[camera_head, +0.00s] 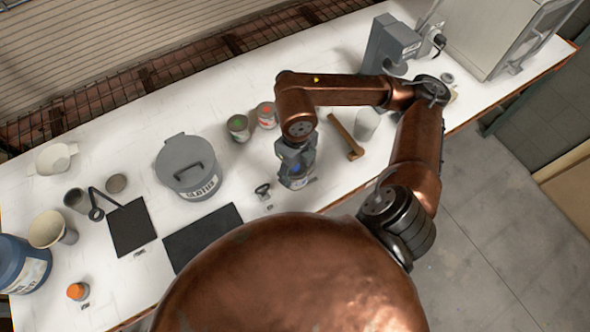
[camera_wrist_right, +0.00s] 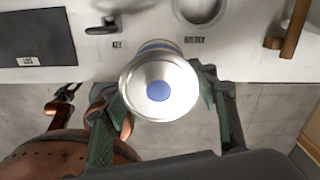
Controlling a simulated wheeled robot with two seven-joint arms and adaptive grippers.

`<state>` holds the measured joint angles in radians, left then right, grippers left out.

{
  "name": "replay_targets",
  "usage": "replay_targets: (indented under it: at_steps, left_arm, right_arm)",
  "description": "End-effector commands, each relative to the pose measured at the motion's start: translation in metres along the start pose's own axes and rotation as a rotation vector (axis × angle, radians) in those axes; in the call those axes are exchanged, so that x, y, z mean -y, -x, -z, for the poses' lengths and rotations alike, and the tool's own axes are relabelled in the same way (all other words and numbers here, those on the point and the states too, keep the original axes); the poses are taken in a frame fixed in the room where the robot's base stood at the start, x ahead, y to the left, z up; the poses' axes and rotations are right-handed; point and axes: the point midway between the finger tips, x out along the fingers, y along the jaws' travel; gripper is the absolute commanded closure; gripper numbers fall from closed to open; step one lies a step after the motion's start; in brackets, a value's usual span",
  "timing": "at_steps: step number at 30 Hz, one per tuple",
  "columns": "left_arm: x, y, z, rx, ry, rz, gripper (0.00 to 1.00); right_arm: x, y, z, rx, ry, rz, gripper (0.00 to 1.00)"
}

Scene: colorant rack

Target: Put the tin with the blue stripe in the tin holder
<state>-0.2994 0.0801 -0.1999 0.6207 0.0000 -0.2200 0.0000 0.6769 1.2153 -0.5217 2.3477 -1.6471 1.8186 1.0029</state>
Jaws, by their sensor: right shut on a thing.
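My right gripper (camera_wrist_right: 160,105) is shut on a tin (camera_wrist_right: 158,85), with a finger on either side of it. The tin has a silvery round top with a blue dot, and a blue band shows at its edge. In the head view the right gripper (camera_head: 297,170) hangs over the front part of the bench, with some blue of the tin showing. A round grey thing (camera_wrist_right: 198,8), perhaps the tin holder, lies beyond the tin, behind a small label. The gripper hides that spot in the head view. My left gripper (camera_wrist_right: 66,92) shows small at the left of the wrist view, its fingers apart.
A green-marked tin (camera_head: 238,127) and a red-marked tin (camera_head: 266,116) stand left of the gripper. A grey lidded pot (camera_head: 187,165) stands farther left. A brown wooden tool (camera_head: 345,138) and a pale cup (camera_head: 366,124) are to the right. A small dark tool (camera_head: 262,190) lies near the front.

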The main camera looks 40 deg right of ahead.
Motion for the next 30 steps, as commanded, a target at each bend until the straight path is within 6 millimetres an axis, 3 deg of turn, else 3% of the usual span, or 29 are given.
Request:
replay_targets:
  at_steps: [10,15,21,30]
  left_arm:
    - [0.0,0.013,-0.001,0.002,0.001,0.0,0.6]
    - [0.0,0.017,0.0,0.001,0.001,0.0,0.6]
    - [0.0,0.02,0.001,0.0,0.001,0.0,0.6]
    - [0.001,0.022,0.003,-0.002,0.0,0.0,0.6]
  right_arm:
    - [0.056,-0.028,-0.036,-0.003,-0.007,0.002,0.83]
    - [0.073,-0.055,-0.049,-0.002,-0.003,-0.001,0.83]
    - [0.086,-0.074,-0.058,-0.001,0.0,-0.001,0.83]
    - [0.095,-0.087,-0.065,0.0,-0.001,0.0,0.83]
